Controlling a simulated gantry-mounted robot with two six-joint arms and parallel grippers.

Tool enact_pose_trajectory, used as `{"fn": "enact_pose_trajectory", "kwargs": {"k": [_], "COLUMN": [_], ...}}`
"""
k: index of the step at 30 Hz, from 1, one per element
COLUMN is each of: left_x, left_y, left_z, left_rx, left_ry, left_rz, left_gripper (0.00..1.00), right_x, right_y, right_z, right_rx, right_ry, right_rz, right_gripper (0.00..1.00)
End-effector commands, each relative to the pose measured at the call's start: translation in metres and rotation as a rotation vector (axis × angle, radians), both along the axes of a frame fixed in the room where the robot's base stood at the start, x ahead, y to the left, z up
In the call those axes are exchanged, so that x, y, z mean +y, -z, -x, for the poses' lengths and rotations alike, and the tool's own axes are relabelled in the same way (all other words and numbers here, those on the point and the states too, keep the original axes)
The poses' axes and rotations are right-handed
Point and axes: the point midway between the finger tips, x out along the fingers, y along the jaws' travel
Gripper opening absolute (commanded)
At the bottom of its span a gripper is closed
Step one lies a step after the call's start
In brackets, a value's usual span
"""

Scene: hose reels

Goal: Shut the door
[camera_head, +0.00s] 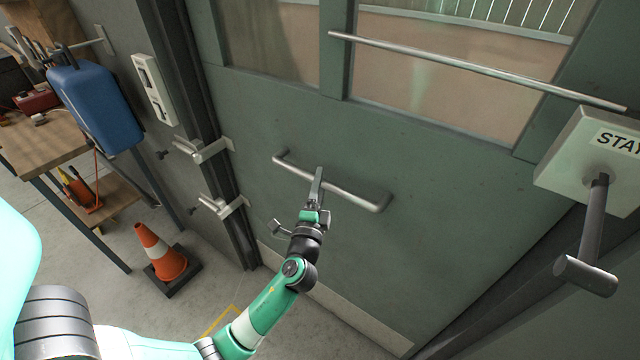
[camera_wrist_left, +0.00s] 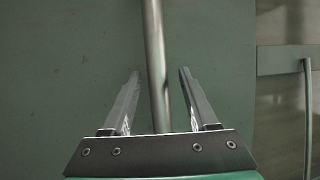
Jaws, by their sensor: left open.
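The green door (camera_head: 440,220) with window panes fills the middle and right of the head view. A grey bar handle (camera_head: 352,194) is mounted low on it. My left gripper (camera_head: 316,184) is at the handle, left of its middle. In the left wrist view the handle (camera_wrist_left: 154,40) runs lengthwise between the two open fingers of my left gripper (camera_wrist_left: 158,74), with a gap visible on each side. Whether the door is fully closed cannot be told. My right gripper is not in view.
A second long bar (camera_head: 480,70) crosses the window. Metal brackets (camera_head: 205,150) stick out beside the door's left edge. An orange cone (camera_head: 160,250) stands on the floor, and a workbench (camera_head: 45,145) with a blue case (camera_head: 95,100) is at left. A sign box (camera_head: 590,160) with a lever is at right.

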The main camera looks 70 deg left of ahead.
Motion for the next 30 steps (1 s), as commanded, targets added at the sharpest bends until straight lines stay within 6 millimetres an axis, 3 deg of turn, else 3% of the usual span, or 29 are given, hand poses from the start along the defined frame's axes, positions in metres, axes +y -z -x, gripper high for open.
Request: {"fn": "enact_pose_trajectory", "kwargs": {"k": [5,18,30], "left_x": [-0.010,-0.088,-0.097], "left_y": [0.004,0.020,0.021], "left_z": [0.006,0.054,0.061], "left_rx": [0.001,0.002,-0.001], "left_ry": [0.001,0.005,0.000], "left_rz": [0.002,0.001,-0.001], "left_gripper": [0.59,0.59,0.59], "right_x": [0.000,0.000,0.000], "right_y": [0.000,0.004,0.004], "right_z": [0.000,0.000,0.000], "right_rx": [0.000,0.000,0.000], "right_ry": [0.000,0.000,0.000], "right_rz": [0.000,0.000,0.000], "right_gripper": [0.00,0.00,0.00]}}
